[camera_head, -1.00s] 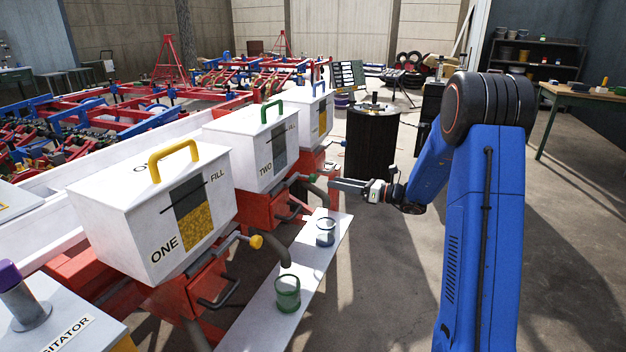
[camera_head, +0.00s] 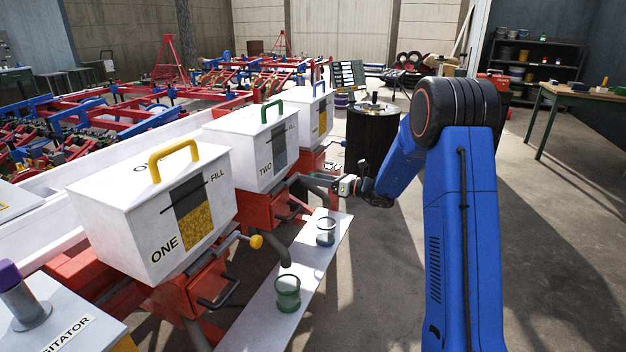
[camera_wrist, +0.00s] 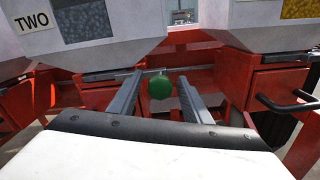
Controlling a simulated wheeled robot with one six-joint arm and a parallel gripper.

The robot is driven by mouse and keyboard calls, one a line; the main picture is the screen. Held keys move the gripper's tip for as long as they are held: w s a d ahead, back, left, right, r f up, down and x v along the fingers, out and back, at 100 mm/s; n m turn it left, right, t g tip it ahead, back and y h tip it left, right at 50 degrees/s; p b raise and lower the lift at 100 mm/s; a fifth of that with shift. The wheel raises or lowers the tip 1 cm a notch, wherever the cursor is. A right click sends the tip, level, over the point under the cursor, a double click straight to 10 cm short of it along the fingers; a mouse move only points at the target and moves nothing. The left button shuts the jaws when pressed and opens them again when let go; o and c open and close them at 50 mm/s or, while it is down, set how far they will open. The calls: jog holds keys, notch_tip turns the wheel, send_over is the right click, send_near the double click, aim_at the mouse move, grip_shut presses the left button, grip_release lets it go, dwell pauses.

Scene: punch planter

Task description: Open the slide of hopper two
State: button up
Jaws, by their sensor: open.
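Hopper two (camera_head: 240,152) is a white box with a green handle, standing second in the row in the head view. Its "TWO" label shows at the upper left in the wrist view (camera_wrist: 33,22). A thin metal slide rod ends in a round green knob (camera_wrist: 160,87), below and right of the hopper in the wrist view. My gripper (camera_head: 310,179) is open, with one finger on each side of the knob; I cannot tell whether either touches it. In the head view the gripper hides the knob.
Hopper one (camera_head: 150,215), with a yellow handle and yellow slide knob (camera_head: 256,242), stands nearer. A white shelf board (camera_head: 262,318) below carries a green cup (camera_head: 287,293) and a blue-grey cup (camera_head: 325,231). A black handle (camera_wrist: 290,103) is right of my fingers.

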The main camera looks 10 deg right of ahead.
grip_shut()
jog(key=shift+v, duration=2.65)
jog(key=shift+f, duration=0.1)
grip_release()
jog(key=shift+s+d, duration=0.1)
jog(key=v, duration=1.7)
jog(key=shift+d, duration=0.2)
jog(key=shift+s, duration=0.1)
